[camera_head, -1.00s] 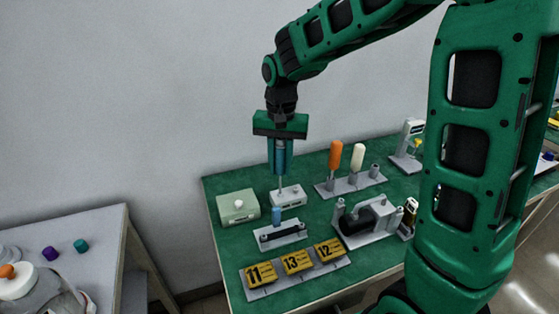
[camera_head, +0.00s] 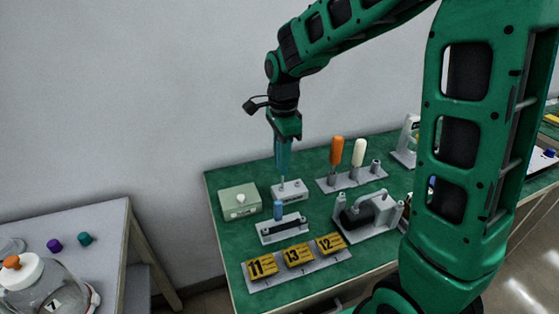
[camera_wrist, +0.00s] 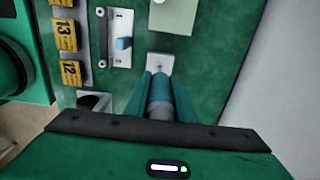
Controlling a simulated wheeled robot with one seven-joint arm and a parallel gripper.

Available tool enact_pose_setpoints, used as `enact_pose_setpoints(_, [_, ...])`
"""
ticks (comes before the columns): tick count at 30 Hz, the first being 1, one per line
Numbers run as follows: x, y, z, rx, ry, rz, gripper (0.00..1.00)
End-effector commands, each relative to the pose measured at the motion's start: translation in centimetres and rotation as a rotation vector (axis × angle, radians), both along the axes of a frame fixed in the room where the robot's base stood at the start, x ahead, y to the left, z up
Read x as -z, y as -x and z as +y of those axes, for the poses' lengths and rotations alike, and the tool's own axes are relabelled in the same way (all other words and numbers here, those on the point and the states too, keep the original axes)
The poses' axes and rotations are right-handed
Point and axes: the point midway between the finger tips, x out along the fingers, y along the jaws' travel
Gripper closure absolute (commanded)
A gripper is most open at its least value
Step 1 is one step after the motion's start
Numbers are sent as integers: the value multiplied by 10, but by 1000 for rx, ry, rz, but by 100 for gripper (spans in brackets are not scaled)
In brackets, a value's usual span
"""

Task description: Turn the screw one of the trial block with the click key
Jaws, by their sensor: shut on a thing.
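A small light-grey block (camera_head: 293,192), which I take for the trial block, sits on the green table top; it also shows in the wrist view (camera_wrist: 160,61). My gripper (camera_head: 283,171) points straight down above it. Its teal fingers are shut on the click key, whose grey round body (camera_wrist: 161,90) shows between them in the wrist view. The key's thin shaft (camera_head: 282,182) reaches down to the block's top. The key stands about upright. The screw under the tip is hidden, so I cannot tell how the tip sits on it.
A pale green box (camera_head: 238,206) stands left of the block. A grey holder with a blue peg (camera_head: 278,210) is in front. Orange (camera_head: 336,150) and white (camera_head: 358,153) handles stand upright at right. Yellow numbered blocks (camera_head: 298,255) line the front. A grey pump-like fixture (camera_head: 372,214) stands at right.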

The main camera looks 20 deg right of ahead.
Motion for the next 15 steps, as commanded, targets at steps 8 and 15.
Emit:
enact_pose_setpoints(8, [-14,0,-1,-1,0,-1,100])
enact_pose_setpoints(15, [-29,0,-1,-1,0,0,100])
